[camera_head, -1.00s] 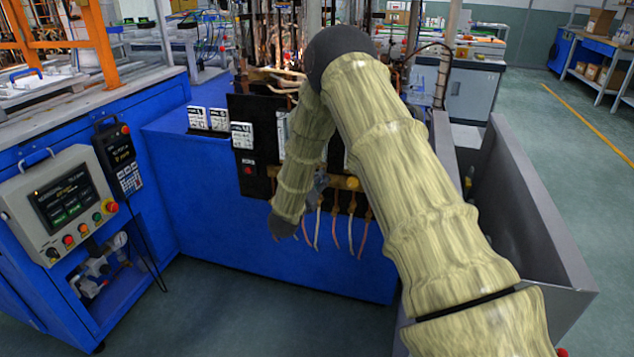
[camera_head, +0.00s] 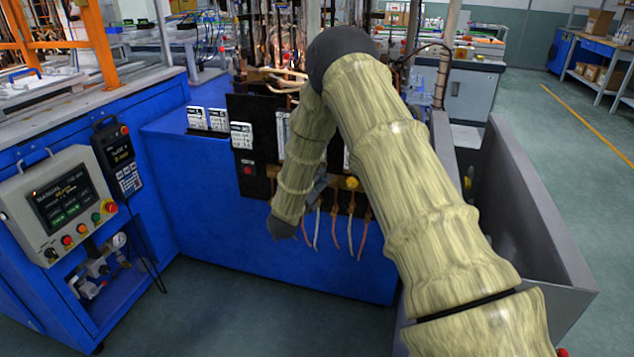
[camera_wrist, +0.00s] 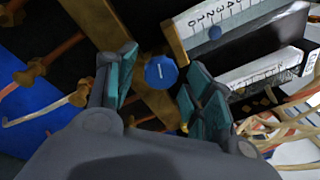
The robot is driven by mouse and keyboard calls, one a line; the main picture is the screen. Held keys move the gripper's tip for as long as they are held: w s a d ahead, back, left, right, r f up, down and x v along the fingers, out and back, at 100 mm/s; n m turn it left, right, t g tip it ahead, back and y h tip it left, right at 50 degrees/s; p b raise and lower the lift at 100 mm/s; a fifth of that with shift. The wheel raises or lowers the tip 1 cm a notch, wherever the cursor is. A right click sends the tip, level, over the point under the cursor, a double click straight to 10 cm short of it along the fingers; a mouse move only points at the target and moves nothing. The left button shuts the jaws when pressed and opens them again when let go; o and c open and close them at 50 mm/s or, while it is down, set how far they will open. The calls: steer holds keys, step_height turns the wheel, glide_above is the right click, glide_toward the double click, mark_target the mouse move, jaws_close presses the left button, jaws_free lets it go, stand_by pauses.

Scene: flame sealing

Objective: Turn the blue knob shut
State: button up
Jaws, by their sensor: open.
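The knob is between the fingertips, with a visible gap on each side. In the head view, my gripper (camera_head: 318,187) is partly hidden by my arm at the front panel, and I cannot make out the blue knob there.
A flow-meter scale (camera_wrist: 226,22) with a small blue float stands close to the right finger. Brass fittings (camera_wrist: 35,70) and pale hoses (camera_wrist: 280,120) flank the gripper. In the head view, hoses (camera_head: 335,228) hang below the panel, and a grey bin (camera_head: 540,215) stands at right.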

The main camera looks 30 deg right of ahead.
steer(key=v, duration=1.2)
steer(key=shift+f, duration=0.1)
steer(key=s+a+f+n+g+y, duration=0.1)
steer(key=s+a+f+n+y, duration=0.3)
steer(key=s+f+n, duration=0.35)
steer(key=s+a+f+n+y, duration=0.3)
steer(key=s+a+f+n, duration=0.1)
steer(key=f+n, duration=0.5)
steer(key=s+a+f+n+g+y, duration=0.1)
steer(key=s+a+f+n+y, duration=0.4)
steer(key=f, duration=0.4)
steer(key=s+a+f+n+g+y, duration=0.1)
steer(key=s+a+f+n+g, duration=0.3)
steer(key=s, duration=0.6)
steer(key=s+f+n+g+y, duration=0.1)
steer(key=s+n, duration=0.6)
steer(key=s, duration=0.3)
steer(key=s+a+f+n+g+y, duration=0.1)
steer(key=s+f+n+g, duration=0.3)
steer(key=s, duration=0.6)
step_height(320, 180, up, 16)
steer(key=n+t+p, duration=0.1)
steer(key=p, duration=1.3)
steer(key=shift+w+p, duration=0.25)
steer(key=shift+p, duration=0.05)
